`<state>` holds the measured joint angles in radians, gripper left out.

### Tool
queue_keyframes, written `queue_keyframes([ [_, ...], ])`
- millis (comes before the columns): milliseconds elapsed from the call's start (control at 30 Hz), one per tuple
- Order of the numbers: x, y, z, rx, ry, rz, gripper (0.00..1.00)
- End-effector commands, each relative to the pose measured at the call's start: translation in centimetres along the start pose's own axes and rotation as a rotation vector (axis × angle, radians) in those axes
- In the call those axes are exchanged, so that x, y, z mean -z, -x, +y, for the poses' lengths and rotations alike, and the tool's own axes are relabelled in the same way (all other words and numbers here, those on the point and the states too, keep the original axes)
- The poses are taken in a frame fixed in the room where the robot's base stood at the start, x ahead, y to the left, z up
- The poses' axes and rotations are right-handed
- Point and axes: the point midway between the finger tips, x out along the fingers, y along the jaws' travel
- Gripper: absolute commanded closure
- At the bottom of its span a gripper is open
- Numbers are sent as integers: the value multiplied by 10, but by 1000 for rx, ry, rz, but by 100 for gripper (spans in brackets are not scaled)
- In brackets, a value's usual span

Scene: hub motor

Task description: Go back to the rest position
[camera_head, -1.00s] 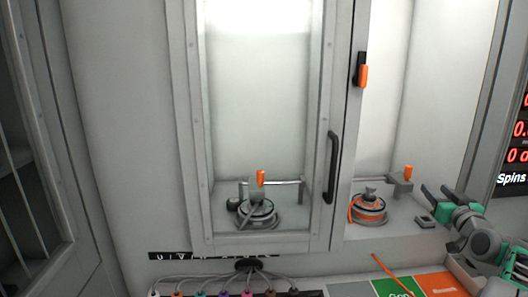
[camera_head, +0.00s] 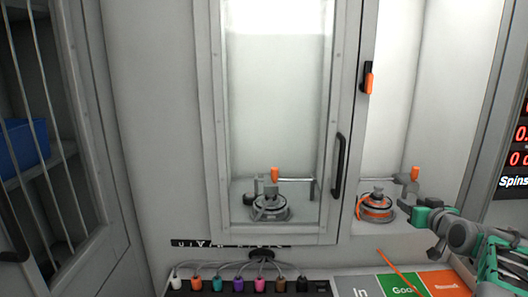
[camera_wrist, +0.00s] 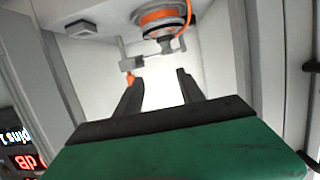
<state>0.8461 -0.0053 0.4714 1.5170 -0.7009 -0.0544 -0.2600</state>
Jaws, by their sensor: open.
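My gripper (camera_head: 412,212) reaches in from the right in the head view, at the open right-hand bay of the cabinet. Its dark fingers also show in the wrist view (camera_wrist: 157,78), spread apart with nothing between them. A hub motor with an orange band (camera_head: 376,208) sits on the bay floor just left of my gripper. It appears at the top of the wrist view (camera_wrist: 162,18), apart from the fingers. An orange-tipped clamp (camera_head: 414,174) stands beside it. A second motor fixture (camera_head: 269,207) sits behind the glass door.
The glass door (camera_head: 213,120) with a black handle (camera_head: 339,165) stands left of the bay. Below are several coloured plugs (camera_head: 238,285) and a tray with a green section (camera_head: 402,285) and an orange cable (camera_head: 400,271). A barred cabinet with a blue bin (camera_head: 22,146) is far left.

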Motion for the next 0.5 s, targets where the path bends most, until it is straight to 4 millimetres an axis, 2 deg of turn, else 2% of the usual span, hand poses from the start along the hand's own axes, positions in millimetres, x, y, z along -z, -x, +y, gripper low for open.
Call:
queue_keyframes([
  [33, 4, 2, -24, 20, 4, -39, 54],
  [167, -8, 12, -87, 67, 12, -179, 54],
  [267, -25, 37, -148, 104, 23, -324, 54],
  [300, -34, 53, -174, 117, 31, -396, 54],
  [367, -52, 86, -212, 132, 43, -511, 54],
  [400, -65, 111, -233, 137, 51, -589, 54],
  [467, -87, 151, -259, 139, 65, -701, 54],
  [500, -101, 178, -271, 136, 74, -772, 54],
])
